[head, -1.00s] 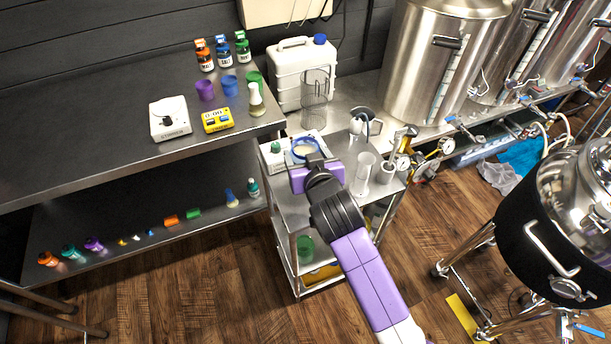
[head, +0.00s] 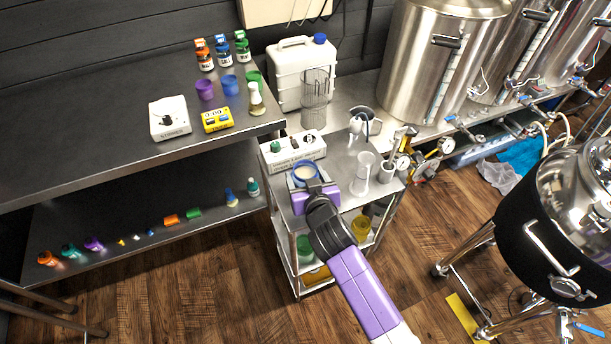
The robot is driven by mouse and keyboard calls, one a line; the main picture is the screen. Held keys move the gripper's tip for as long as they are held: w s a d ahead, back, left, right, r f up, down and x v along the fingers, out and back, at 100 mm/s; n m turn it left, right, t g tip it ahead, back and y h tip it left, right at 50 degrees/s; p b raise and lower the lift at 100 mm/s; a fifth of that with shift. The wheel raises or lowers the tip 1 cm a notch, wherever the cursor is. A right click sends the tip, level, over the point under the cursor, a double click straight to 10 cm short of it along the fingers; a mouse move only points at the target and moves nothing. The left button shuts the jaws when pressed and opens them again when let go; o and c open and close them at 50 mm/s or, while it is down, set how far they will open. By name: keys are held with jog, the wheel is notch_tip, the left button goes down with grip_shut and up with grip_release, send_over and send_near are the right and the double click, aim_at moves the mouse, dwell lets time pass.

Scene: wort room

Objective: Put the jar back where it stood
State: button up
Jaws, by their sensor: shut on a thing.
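The jar (head: 305,172) has a blue rim and pale contents, seen from above. It is over the top of the small metal cart, just in front of the white box with knobs (head: 293,151). My gripper (head: 311,186) comes from the front with its purple body close against the jar. It is shut on the jar, and its fingers are mostly hidden. The jar looks upright. I cannot tell whether its base touches the cart top (head: 335,160).
The steel bench (head: 100,135) is at left, a large kettle (head: 560,230) at right.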

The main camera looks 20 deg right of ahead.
jog(key=o, duration=1.8)
jog(key=shift+f, duration=0.1)
jog(key=shift+c, duration=0.2)
jog(key=shift+r, duration=0.2)
jog(key=shift+s, duration=0.3)
jog(key=v, duration=1.1)
jog(key=shift+s+b, duration=0.2)
jog(key=shift+b, duration=0.25)
jog(key=shift+a+r, duration=0.1)
